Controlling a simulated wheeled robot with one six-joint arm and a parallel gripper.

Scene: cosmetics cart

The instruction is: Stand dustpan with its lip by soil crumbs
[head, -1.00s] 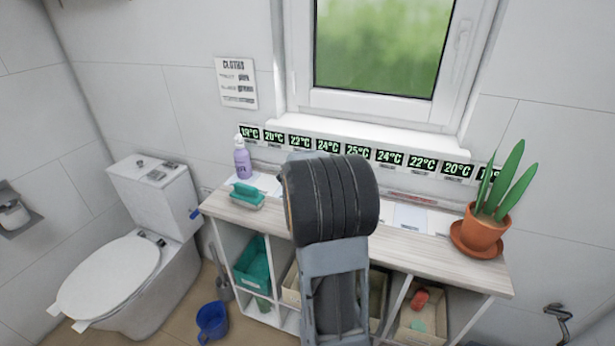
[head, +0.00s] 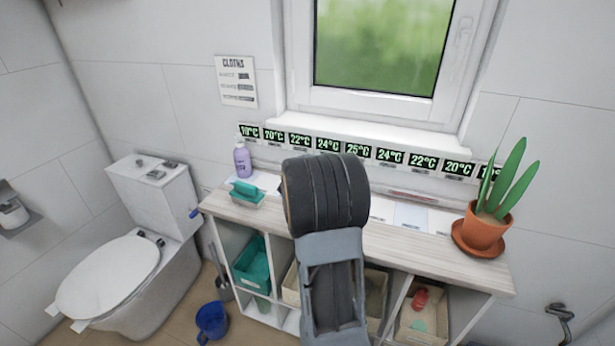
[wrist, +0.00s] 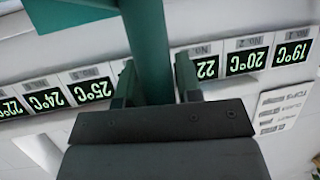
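In the wrist view a teal handle, which I take to be the dustpan's (wrist: 147,38), runs between the two fingers of my gripper (wrist: 156,78). The fingers stand on either side of it, closed on it. A wider teal part joins it at the top left and is cut off by the picture edge. In the head view my own arm hides the gripper and the dustpan. I cannot make out any soil crumbs in either view.
A potted plant (head: 486,232) on a saucer stands at the cart top's (head: 425,250) right end. A lilac bottle (head: 242,160) and a teal brush (head: 246,195) stand at the left. White cards (head: 410,216) lie along the back. Temperature labels (head: 357,152) line the wall.

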